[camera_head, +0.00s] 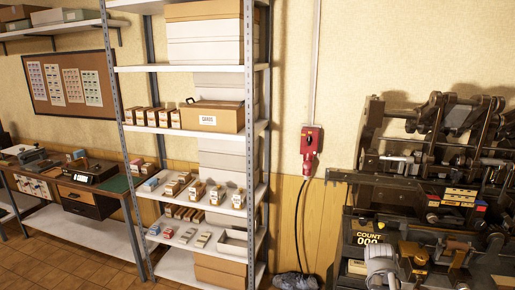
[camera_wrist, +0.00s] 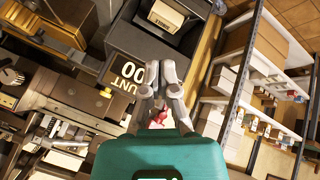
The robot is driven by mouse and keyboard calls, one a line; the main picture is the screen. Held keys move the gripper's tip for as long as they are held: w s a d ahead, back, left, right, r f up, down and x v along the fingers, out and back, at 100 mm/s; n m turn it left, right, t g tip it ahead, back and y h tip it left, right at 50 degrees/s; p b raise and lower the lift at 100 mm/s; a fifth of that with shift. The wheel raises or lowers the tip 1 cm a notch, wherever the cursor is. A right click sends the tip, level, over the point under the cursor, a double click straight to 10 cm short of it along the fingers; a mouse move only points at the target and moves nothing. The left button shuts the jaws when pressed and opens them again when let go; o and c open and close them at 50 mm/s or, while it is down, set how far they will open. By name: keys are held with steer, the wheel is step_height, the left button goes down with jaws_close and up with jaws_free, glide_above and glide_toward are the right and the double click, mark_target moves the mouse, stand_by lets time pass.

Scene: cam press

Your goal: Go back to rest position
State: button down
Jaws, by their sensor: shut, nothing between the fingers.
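My gripper (camera_wrist: 167,72) shows in the wrist view, with a teal body and two grey fingers. The fingers are shut and empty. They point toward the dark press (camera_wrist: 60,80) with its counter panel (camera_wrist: 128,72), partly hidden behind the fingers. In the head view the press (camera_head: 440,185) stands at the right, with a counter reading "COUNT 000" (camera_head: 368,238). A pale grey rounded part (camera_head: 381,262) shows low in front of it; I cannot tell whether it is my arm.
A metal shelf rack (camera_head: 190,68) with boxes stands left of the press. A desk (camera_head: 75,185) stands at the far left. The wrist view also shows the rack (camera_wrist: 227,100) at the right.

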steer(key=s+a+f+g+y+b, duration=0.1)
steer(key=s+a, duration=0.3)
steer(key=a, duration=0.4)
steer(key=s+a+f+m+g+y+b, duration=0.1)
steer(key=s+a+f+g, duration=0.2)
steer(key=a, duration=0.5)
steer(key=s+a+f+m+g+y+b, duration=0.1)
steer(key=s+a+f+g, duration=0.1)
steer(key=s+a, duration=0.3)
steer(key=a+f, duration=0.1)
steer(key=a, duration=0.3)
steer(key=shift+f+y, duration=0.2)
steer(key=shift+y, duration=0.2)
steer(key=shift+d, duration=0.1)
